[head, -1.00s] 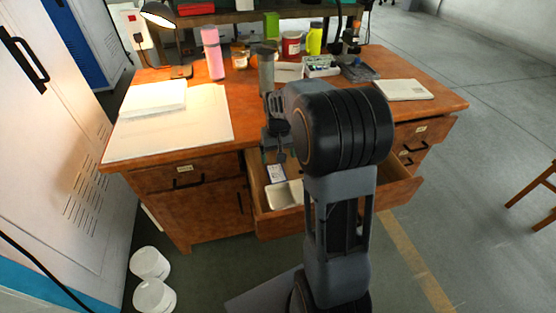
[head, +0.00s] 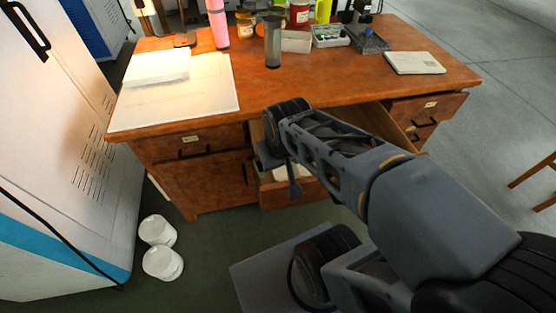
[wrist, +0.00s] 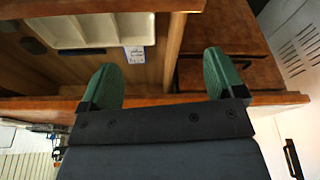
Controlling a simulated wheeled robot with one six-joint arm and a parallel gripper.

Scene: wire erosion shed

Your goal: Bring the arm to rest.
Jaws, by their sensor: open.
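My gripper shows in the wrist view (wrist: 162,80) with its two green fingers spread wide and nothing between them. In the head view my arm reaches from the lower right toward the desk, and the gripper (head: 292,188) hangs at the front of the open drawer. The wooden desk (head: 310,85) stands ahead. Its middle drawer (head: 282,196) is pulled out and partly hidden by my arm. In the wrist view a white compartment tray (wrist: 88,30) and a small blue-and-white box (wrist: 135,54) lie in the drawer.
On the desk are papers (head: 180,95), a grey cylinder (head: 273,42), a pink bottle (head: 217,25), an open case (head: 330,35) and a notebook (head: 415,62). White tubs (head: 162,262) stand on the floor beside a tall cabinet (head: 70,150).

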